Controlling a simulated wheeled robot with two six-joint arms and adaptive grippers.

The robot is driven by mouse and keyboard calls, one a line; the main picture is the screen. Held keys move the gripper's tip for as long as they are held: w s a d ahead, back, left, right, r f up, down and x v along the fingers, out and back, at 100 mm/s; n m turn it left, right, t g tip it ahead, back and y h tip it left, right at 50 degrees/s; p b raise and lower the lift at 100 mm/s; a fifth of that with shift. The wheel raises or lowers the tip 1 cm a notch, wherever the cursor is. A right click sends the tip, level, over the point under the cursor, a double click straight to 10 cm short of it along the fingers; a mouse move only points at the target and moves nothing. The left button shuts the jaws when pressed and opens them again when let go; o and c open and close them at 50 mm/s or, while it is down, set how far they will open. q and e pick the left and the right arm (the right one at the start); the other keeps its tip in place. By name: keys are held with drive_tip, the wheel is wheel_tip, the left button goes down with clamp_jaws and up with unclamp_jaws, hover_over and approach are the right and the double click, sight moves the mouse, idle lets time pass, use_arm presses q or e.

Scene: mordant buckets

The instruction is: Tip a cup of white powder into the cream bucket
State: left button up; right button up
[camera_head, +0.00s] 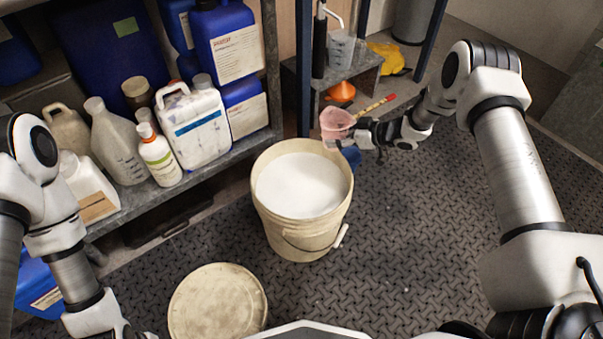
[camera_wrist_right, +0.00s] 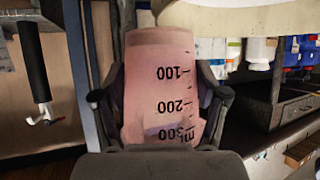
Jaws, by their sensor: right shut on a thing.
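The cream bucket (camera_head: 258,200) stands on the floor in the middle of the head view, with a broad white fill inside. My right gripper (camera_head: 352,133) is shut on a pink translucent measuring cup (camera_head: 335,122). The cup is beyond the bucket's far right rim, beside the opening rather than over it. The wrist view is upside down; there the cup (camera_wrist_right: 158,75) sits between both fingers, its marks showing it roughly upright. How much powder it holds I cannot tell. My left arm comes in at the lower left, its fingertips out of frame.
A shelf (camera_head: 215,180) at left holds several jugs and bottles. A round lid (camera_head: 218,305) lies on the floor in front. A low stand (camera_head: 368,77) with a clear beaker (camera_head: 341,48) is behind the cup, near an orange funnel (camera_head: 340,92). Floor right of the bucket is mostly clear.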

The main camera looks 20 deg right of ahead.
drive_tip(key=shift+a+r, duration=0.1)
drive_tip(key=shift+r, duration=0.05)
drive_tip(key=shift+s+a+r+n+t+h+p, duration=0.3)
drive_tip(key=shift+r+n+h+p, duration=0.1)
drive_tip(key=shift+n+h+p, duration=0.25)
drive_tip(key=shift+s+a+f+n+h, duration=0.15)
drive_tip(key=shift+a+f+n+h, duration=0.05)
drive_tip(key=shift+a+n+h, duration=0.05)
drive_tip(key=a+n+t+h, duration=0.1)
drive_tip(key=s+n+t+h+b, duration=0.1)
drive_tip(key=n, duration=0.1)
drive_tip(key=a+n+t+h, duration=0.1)
drive_tip(key=n+h, duration=0.1)
drive_tip(key=shift+s+a+f, duration=0.1)
drive_tip(key=shift+s+a, duration=0.2)
idle(0.6)
drive_tip(key=shift+r+n+t+b, duration=0.2)
drive_tip(key=shift+n+t+b, duration=0.1)
drive_tip(key=shift+t, duration=0.1)
drive_tip(key=shift+s+a+f+n+t+h+b, duration=0.1)
drive_tip(key=shift+a+f+n+t+h+b, duration=0.15)
drive_tip(key=shift+n+t+h+b, duration=0.5)
idle(0.6)
drive_tip(key=shift+s+a+f+n+b, duration=0.3)
drive_tip(key=shift+s+a+n+b, duration=0.2)
drive_tip(key=shift+a+b, duration=0.45)
